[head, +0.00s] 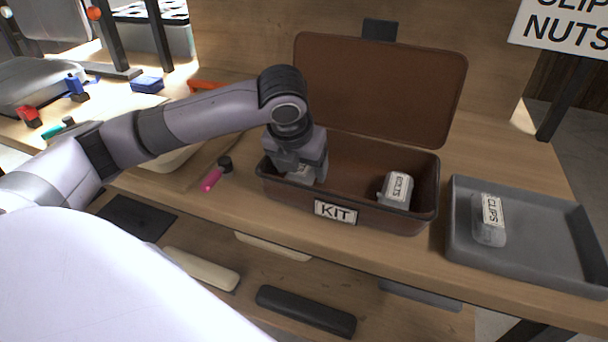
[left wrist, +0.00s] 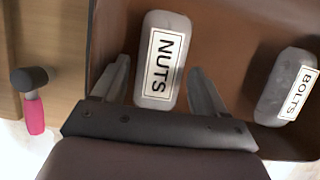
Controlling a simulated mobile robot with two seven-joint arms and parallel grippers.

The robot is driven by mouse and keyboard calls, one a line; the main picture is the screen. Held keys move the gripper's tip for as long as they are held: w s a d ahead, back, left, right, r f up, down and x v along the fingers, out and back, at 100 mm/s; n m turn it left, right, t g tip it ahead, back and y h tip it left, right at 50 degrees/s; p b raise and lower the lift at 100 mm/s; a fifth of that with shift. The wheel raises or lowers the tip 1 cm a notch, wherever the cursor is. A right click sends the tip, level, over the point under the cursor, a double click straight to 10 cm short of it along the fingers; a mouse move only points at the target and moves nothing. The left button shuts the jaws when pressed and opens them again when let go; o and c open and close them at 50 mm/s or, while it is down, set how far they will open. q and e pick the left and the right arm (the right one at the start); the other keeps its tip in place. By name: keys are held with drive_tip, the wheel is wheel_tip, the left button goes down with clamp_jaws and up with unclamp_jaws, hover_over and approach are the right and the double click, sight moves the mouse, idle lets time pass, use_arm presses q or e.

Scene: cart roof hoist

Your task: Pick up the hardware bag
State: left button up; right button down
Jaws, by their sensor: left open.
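A grey hardware bag labelled NUTS (left wrist: 163,60) lies in the brown KIT case, between the two spread fingers of my left gripper in the left wrist view. My left gripper (head: 298,172) is open and reaches down into the left part of the case, and it hides most of this bag in the head view. A second bag labelled BOLTS (head: 397,190) lies in the right part of the case; it also shows in the left wrist view (left wrist: 288,88). A third bag labelled CLIPS (head: 489,222) lies on the grey tray. My right gripper is not in view.
The KIT case (head: 385,220) stands on a wooden bench with its lid (head: 380,90) open at the back. The grey tray (head: 550,265) is to its right. A pink-handled tool (head: 212,179) lies left of the case. A sign (head: 565,28) stands at the upper right.

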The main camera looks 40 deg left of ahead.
sight(302, 167)
use_arm(q)
drive_tip(key=shift+w+f, duration=0.25)
drive_tip(key=shift+f, duration=0.25)
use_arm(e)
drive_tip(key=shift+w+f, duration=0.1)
use_arm(q)
drive_tip(key=c, duration=0.9)
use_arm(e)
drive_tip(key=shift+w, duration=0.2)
use_arm(q)
drive_tip(key=shift+r, duration=0.2)
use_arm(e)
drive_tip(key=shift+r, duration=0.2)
